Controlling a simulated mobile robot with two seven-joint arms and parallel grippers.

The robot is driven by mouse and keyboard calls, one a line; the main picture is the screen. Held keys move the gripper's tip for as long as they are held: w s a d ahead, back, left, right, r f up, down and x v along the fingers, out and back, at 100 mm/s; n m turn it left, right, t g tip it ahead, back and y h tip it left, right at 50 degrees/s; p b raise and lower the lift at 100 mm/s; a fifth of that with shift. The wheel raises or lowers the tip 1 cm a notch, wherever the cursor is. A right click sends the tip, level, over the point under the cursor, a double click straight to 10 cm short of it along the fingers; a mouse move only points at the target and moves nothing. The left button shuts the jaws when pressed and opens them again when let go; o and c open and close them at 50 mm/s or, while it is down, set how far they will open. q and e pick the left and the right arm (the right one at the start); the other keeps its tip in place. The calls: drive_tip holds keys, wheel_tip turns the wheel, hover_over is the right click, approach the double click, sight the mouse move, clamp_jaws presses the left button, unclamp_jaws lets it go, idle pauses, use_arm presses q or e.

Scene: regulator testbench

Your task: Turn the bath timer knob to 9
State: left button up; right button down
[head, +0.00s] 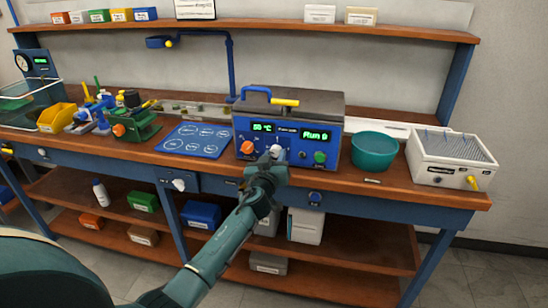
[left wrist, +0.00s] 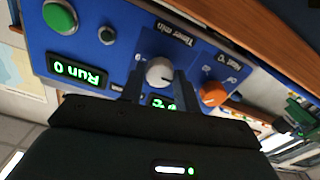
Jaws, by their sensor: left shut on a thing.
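The bath (head: 290,128) is a blue-fronted box on the bench, with green displays reading about 60 °C and "Run 0". Its timer knob (left wrist: 160,72) is light grey, under a "Timer min" label in the upside-down left wrist view. The knob also shows in the head view (head: 277,151), just beyond my gripper. My left gripper (head: 272,160) reaches up to the panel from the front. In the left wrist view its two fingers (left wrist: 158,84) are shut on the timer knob, one on each side. The knob's pointer and most dial numbers are too small or hidden to read. My right gripper is not in view.
An orange heat knob (left wrist: 212,94) is close beside the timer knob. A green button (head: 320,157) is on the panel's other side. A teal bowl (head: 374,152) stands right of the bath, a blue mat (head: 194,140) left. The bench's front edge runs below.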

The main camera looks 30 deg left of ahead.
use_arm(q)
drive_tip(key=c, duration=0.3)
